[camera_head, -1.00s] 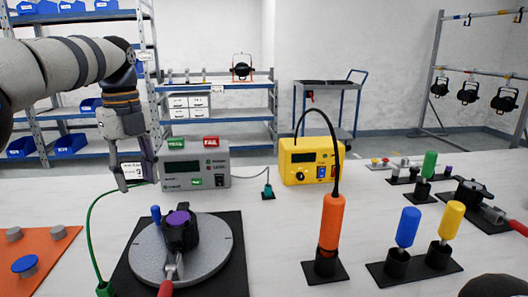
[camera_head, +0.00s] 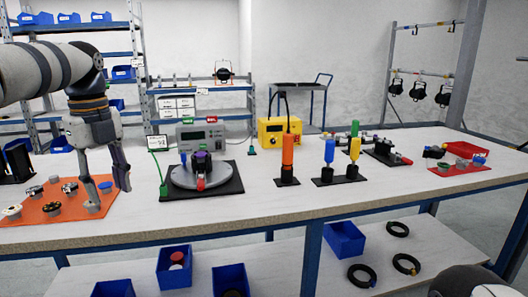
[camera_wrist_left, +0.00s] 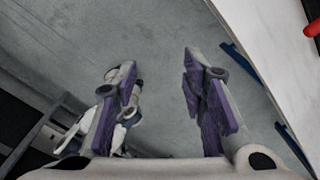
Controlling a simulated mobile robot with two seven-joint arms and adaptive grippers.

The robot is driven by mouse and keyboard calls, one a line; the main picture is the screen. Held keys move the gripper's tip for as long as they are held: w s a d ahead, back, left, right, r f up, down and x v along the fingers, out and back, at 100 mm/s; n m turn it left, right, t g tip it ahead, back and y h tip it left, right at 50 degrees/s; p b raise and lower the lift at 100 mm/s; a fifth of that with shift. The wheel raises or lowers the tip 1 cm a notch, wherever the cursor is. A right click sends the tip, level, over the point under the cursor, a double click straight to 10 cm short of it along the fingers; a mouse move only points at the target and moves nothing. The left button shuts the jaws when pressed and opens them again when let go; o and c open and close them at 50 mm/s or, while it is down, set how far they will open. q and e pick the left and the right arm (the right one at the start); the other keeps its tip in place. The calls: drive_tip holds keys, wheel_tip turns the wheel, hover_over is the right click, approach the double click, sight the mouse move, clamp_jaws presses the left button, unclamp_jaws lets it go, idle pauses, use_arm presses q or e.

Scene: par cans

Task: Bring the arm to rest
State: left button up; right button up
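My left arm comes in from the left in the head view, with its forearm raised and its gripper (camera_head: 108,197) hanging fingers down. The gripper is open with nothing between the fingers. In the head view it overlaps the orange mat (camera_head: 28,216) at the table's left end. In the left wrist view the open gripper (camera_wrist_left: 158,82) has bare grey floor behind its purple-padded fingers, so it hangs off the tabletop. My right gripper is not in view; a dark and pale rounded part at the bottom right may belong to my right arm.
The white workbench (camera_head: 262,203) carries a grey round turntable (camera_head: 178,182), a grey tester (camera_head: 188,133), a yellow station (camera_head: 268,131) and an orange-handled tool (camera_head: 287,155). Its lower shelf holds blue bins (camera_head: 173,273) and black rings. Floor is free at the right.

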use_arm(q)
drive_tip(key=d+f+n, duration=0.2)
drive_tip(key=d+f, duration=0.1)
drive_tip(key=f, duration=0.5)
drive_tip(key=d+f+n, duration=0.2)
drive_tip(key=f, duration=0.7)
drive_tip(key=s+d+f+n+g+h+p, duration=0.1)
drive_tip(key=s+d+f+n, duration=0.2)
drive_tip(key=s+f, duration=0.4)
drive_tip(key=s+d+f+n+p, duration=0.1)
drive_tip(key=s+d+f+n, duration=0.15)
drive_tip(key=s+f, duration=0.4)
drive_tip(key=s+f+n+g, duration=0.1)
drive_tip(key=s+f+n, duration=0.4)
drive_tip(key=s+f, duration=0.45)
drive_tip(key=s+a+r+n, duration=0.1)
drive_tip(key=s+n, duration=0.4)
drive_tip(key=s, duration=0.8)
drive_tip(key=s+a+r+n+y+p, duration=0.1)
drive_tip(key=s+r+n, duration=0.2)
drive_tip(key=s, duration=0.9)
drive_tip(key=shift+s+a+n, duration=0.3)
drive_tip(key=shift+s+n, duration=0.1)
drive_tip(key=shift+n, duration=0.75)
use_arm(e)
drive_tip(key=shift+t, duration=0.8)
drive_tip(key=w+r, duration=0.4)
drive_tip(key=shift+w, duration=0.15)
